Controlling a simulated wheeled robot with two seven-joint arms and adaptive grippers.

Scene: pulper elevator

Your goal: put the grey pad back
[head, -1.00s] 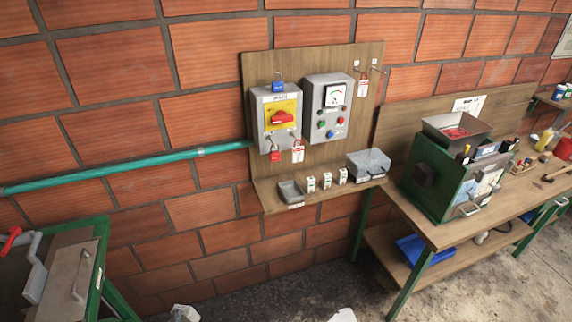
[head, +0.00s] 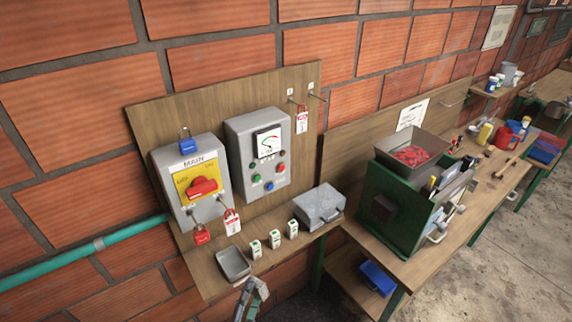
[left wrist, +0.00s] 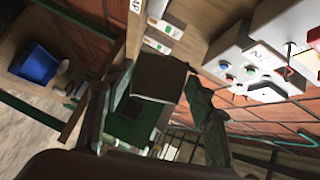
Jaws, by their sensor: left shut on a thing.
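My left gripper (head: 252,296) is at the bottom edge of the head view, just in front of the shelf and below the shallow grey tray (head: 233,263). In the left wrist view its two fingers (left wrist: 152,92) are shut on a dark grey, square-looking flat thing, which I take as the grey pad (left wrist: 158,80). The pad is held at the fingertips, in front of the view's background. The tray looks empty. My right gripper is not in view.
The wooden shelf (head: 205,283) also carries several small white boxes (head: 275,238) and a grey case (head: 319,206). Above it are the MAIN switch box (head: 190,180) with padlocks and a meter box (head: 257,150). A green cabinet (head: 400,212) stands on the bench at right.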

